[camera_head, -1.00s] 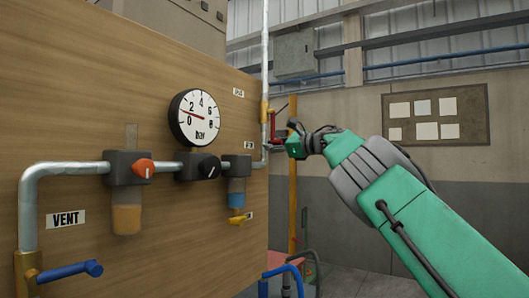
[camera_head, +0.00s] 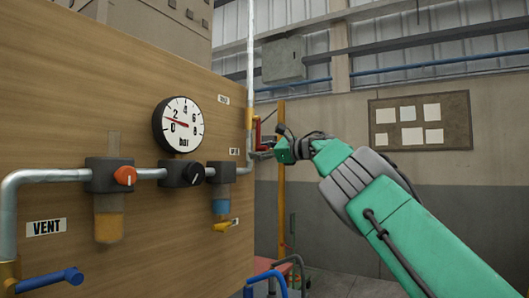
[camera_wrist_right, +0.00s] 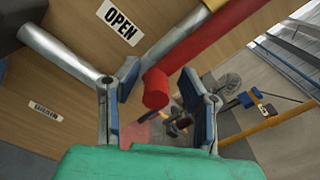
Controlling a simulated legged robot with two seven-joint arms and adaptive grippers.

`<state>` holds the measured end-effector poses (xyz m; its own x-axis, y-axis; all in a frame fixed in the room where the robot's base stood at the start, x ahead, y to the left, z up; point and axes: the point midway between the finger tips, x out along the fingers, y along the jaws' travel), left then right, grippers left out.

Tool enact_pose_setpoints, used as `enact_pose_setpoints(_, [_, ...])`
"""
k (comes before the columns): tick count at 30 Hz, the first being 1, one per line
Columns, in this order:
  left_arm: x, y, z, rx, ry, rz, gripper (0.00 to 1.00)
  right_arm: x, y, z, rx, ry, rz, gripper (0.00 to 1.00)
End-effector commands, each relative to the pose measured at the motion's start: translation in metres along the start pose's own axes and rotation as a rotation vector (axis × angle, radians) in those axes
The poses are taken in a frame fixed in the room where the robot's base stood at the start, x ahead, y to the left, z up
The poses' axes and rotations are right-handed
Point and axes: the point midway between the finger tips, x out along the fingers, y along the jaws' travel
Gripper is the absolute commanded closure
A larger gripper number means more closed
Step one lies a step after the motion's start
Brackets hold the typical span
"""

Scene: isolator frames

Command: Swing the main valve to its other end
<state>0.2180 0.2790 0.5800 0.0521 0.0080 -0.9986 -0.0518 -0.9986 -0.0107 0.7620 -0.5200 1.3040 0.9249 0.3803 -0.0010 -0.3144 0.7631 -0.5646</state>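The main valve's red lever (camera_head: 257,131) is on the vertical pipe at the panel's right edge. In the right wrist view the red lever (camera_wrist_right: 199,43) comes down from the upper right, and its round end shows between my fingers. My right gripper (camera_head: 265,152) is beside the lever in the head view. In the wrist view the right gripper (camera_wrist_right: 160,92) is open, with a gap on both sides of the lever end. I cannot tell whether the end is fully inside the jaws. My left gripper is not in view.
An OPEN label (camera_wrist_right: 120,22) is beside the lever. The wooden panel (camera_head: 60,115) carries a bar gauge (camera_head: 178,125), an orange knob (camera_head: 125,176), a black knob (camera_head: 193,173), a blue lever (camera_head: 50,280) and a yellow lever (camera_head: 226,225). A yellow post (camera_head: 281,195) stands behind the gripper.

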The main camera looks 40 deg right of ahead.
Motion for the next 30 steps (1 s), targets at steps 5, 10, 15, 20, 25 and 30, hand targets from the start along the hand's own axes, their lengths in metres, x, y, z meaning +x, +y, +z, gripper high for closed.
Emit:
enact_pose_setpoints(5, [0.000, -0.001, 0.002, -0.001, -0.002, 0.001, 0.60, -0.012, 0.000, 0.004, -0.001, -0.001, -0.002, 0.64])
enact_pose_setpoints(10, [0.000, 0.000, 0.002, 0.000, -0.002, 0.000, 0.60, -0.040, -0.001, 0.002, 0.001, -0.001, -0.005, 0.64])
enact_pose_setpoints(15, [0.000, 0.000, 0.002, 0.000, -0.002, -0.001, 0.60, -0.079, -0.003, 0.000, 0.003, -0.002, -0.007, 0.64])
enact_pose_setpoints(20, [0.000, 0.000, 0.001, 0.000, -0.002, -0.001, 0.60, -0.107, -0.003, -0.001, 0.002, -0.003, -0.007, 0.64])
enact_pose_setpoints(25, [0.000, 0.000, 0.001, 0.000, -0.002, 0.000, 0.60, -0.123, -0.003, -0.001, 0.001, -0.003, -0.006, 0.64])
enact_pose_setpoints(30, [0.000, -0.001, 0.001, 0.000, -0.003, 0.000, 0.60, -0.126, -0.003, -0.001, -0.001, -0.003, -0.005, 0.64])
